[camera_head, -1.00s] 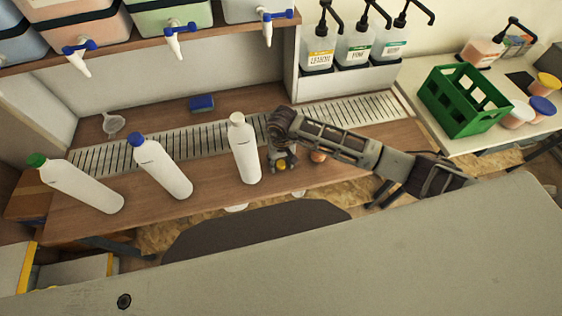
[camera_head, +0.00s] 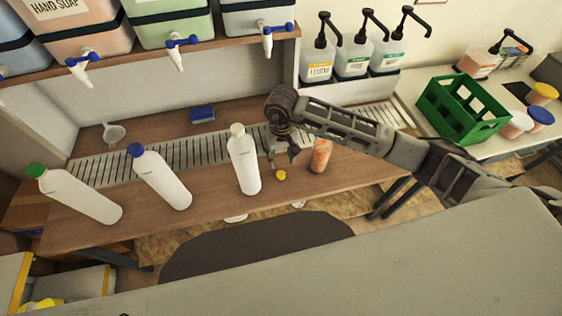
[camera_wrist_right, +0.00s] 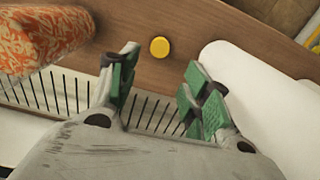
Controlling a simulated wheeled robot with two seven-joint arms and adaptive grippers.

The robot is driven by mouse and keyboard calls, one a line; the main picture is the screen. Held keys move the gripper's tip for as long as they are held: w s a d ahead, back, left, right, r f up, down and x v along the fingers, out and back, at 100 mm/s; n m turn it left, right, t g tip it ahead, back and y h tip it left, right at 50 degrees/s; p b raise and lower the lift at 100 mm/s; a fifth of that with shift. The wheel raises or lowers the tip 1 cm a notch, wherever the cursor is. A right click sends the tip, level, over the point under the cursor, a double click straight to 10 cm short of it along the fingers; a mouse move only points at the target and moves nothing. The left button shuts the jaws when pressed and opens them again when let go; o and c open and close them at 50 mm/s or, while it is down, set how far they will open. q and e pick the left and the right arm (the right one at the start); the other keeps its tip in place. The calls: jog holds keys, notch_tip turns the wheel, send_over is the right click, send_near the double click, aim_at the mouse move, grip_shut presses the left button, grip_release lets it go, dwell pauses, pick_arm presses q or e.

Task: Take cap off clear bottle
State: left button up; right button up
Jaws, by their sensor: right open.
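A small yellow cap (camera_head: 280,175) lies on the wooden counter, apart from any bottle; the right wrist view shows it too (camera_wrist_right: 159,47). My right gripper (camera_head: 282,160) is open and empty, just above and behind the cap. In the wrist view the cap lies beyond the gap between my green-padded fingers (camera_wrist_right: 158,95). A white bottle (camera_head: 243,165) stands left of the gripper, its top white with no coloured cap; in the wrist view it is at the right (camera_wrist_right: 265,95). No bottle looks plainly clear. My left gripper is out of view.
An orange patterned container (camera_head: 320,155) stands right of my gripper. Blue-capped (camera_head: 163,180) and green-capped (camera_head: 80,195) white bottles stand at left. Behind are a slotted drain strip (camera_head: 200,145), a blue sponge (camera_head: 202,113) and pump bottles (camera_head: 354,57). A green crate (camera_head: 463,105) is at right.

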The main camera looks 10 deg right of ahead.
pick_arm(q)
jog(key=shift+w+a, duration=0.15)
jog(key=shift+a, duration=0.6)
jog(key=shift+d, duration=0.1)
